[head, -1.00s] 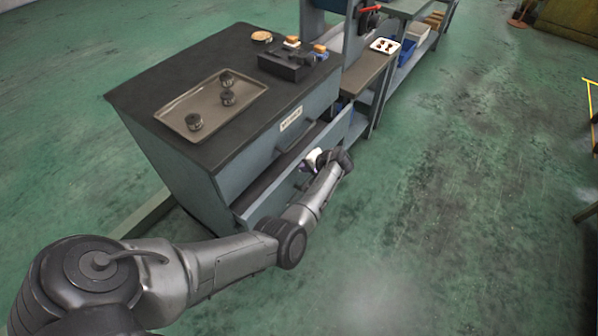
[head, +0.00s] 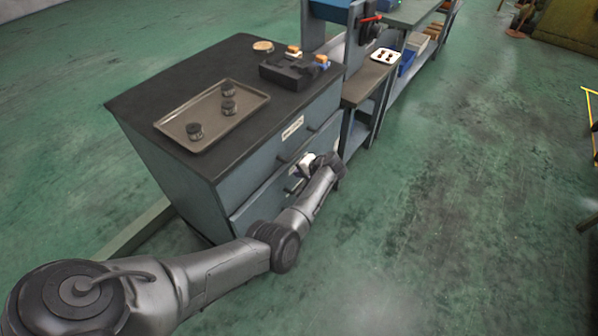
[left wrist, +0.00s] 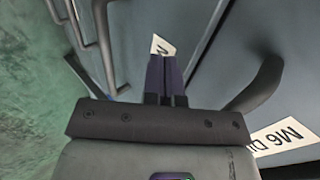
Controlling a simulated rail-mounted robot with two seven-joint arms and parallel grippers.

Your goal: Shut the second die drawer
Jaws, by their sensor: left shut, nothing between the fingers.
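The grey die cabinet (head: 178,176) has a dark top and stacked drawers. My right gripper is in neither view.
A tray (head: 233,121) with 3 dark round parts and a black block (head: 285,72) stand on the cabinet top. A lower bench (head: 367,84) adjoins the cabinet on the right. The green floor in front is clear.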

